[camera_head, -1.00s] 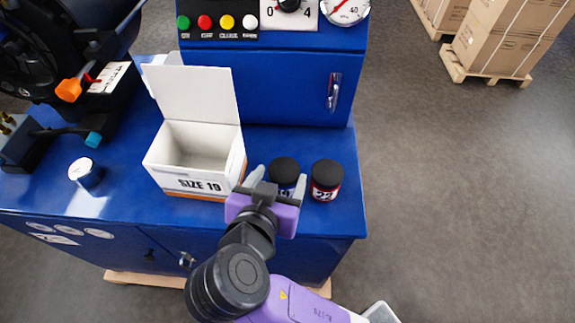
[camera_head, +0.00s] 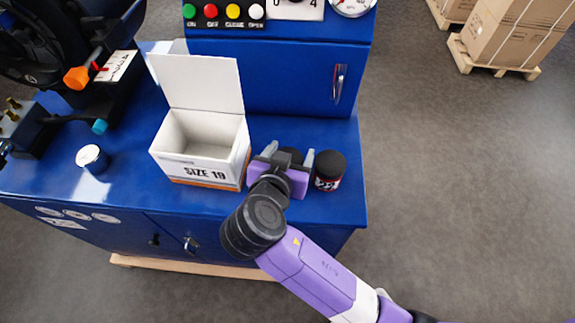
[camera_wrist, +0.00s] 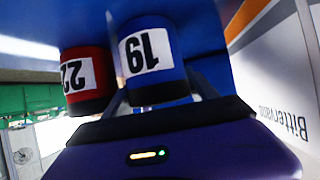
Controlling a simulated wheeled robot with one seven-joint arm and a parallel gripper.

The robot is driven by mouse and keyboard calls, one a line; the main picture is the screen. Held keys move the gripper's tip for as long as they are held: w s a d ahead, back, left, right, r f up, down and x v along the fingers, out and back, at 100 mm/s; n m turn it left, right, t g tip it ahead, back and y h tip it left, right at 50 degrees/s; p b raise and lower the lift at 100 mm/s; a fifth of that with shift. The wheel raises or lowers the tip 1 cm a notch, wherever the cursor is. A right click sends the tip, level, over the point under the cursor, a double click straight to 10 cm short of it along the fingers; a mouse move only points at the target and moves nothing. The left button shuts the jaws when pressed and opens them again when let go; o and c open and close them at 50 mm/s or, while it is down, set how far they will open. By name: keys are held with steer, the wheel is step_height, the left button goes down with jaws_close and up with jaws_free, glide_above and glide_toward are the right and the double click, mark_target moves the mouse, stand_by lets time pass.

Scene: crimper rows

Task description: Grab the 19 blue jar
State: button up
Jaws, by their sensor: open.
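The blue jar with a white 19 label (camera_wrist: 148,68) shows upside down in the wrist view. In the head view only part of its black lid (camera_head: 291,154) shows, and my gripper hides the rest. My gripper (camera_head: 289,153) is open, with one finger on each side of the blue jar; I cannot tell whether they touch it. The red jar labelled 22 (camera_head: 329,171) stands just right of my gripper. It also shows in the wrist view (camera_wrist: 83,75), left of the blue jar.
An open white box marked SIZE 19 (camera_head: 198,170) stands close left of my gripper on the blue bench (camera_head: 130,190). A small white-topped can (camera_head: 92,158) stands farther left. A blue control cabinet (camera_head: 270,80) rises behind. The bench's right edge is near the red jar.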

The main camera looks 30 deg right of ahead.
jaws_close()
steer(key=shift+r, duration=0.1)
